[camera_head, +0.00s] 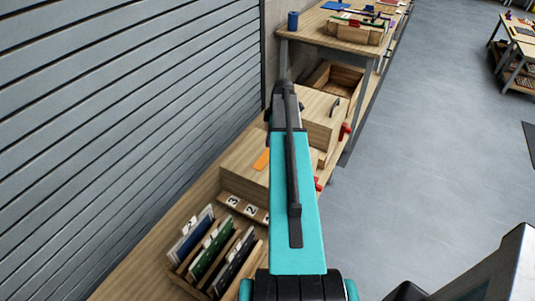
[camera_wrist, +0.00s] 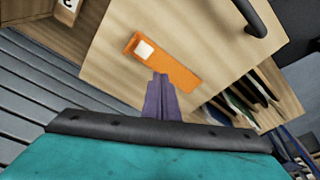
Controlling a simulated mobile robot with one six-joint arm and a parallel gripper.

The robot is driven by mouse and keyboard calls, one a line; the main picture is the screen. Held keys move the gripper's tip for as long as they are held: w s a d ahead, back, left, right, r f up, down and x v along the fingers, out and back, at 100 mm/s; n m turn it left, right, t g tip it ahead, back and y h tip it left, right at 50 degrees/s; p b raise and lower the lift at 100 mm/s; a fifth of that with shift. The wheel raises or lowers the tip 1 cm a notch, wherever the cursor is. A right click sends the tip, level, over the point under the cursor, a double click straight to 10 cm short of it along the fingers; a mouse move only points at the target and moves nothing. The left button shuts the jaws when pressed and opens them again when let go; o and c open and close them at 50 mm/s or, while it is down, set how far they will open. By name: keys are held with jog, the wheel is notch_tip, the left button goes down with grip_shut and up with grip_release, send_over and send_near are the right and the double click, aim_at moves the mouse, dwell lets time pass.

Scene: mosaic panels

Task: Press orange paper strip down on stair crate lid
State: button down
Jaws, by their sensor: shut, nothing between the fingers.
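The orange paper strip (camera_wrist: 172,66) lies on a light wooden lid (camera_wrist: 205,30) in the wrist view, with a white square near its left end. In the head view the strip (camera_head: 262,159) shows on a wooden crate top (camera_head: 240,160), partly beside my teal arm. My gripper (camera_wrist: 160,80) is shut and empty, its purple fingers together. The fingertips appear at the strip's near edge; I cannot tell whether they touch it. My gripper is hidden behind my arm in the head view.
A black handle (camera_wrist: 251,17) stands on the wood near the strip. A rack with several upright folders (camera_head: 212,250) and number tags (camera_head: 242,208) is at the front. An open wooden box (camera_head: 338,78) and a workbench (camera_head: 345,38) are behind.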

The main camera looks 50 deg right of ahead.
jog(key=shift+r+p, duration=0.65)
jog(key=shift+r, duration=0.85)
jog(key=shift+s, duration=0.1)
